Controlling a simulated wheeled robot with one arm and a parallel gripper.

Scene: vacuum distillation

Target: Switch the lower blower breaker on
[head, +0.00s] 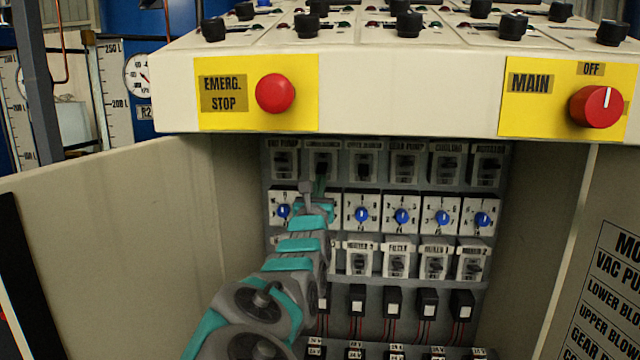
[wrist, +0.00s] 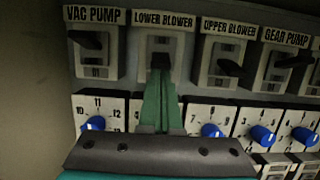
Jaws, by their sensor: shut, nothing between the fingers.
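The lower blower breaker (wrist: 174,45) is a pale switch block under its "LOWER BLOWER" label, second from the left in the top row. In the head view it (head: 323,160) sits high inside the open cabinet. Its dark lever (wrist: 161,60) shows just above my fingertips. My gripper (wrist: 161,78) is shut and empty, its green fingers pointing up at the lever from below. The tips are at or very near the lever; I cannot tell whether they touch. In the head view my gripper (head: 320,184) covers the breaker's lower part.
The vac pump breaker (wrist: 92,50) is at left and the upper blower breaker (wrist: 222,62) at right, both close. Blue-knobbed dials (head: 362,213) line the row below. The cabinet's overhang carries a red emergency stop (head: 276,93). An open door (head: 110,240) stands at left.

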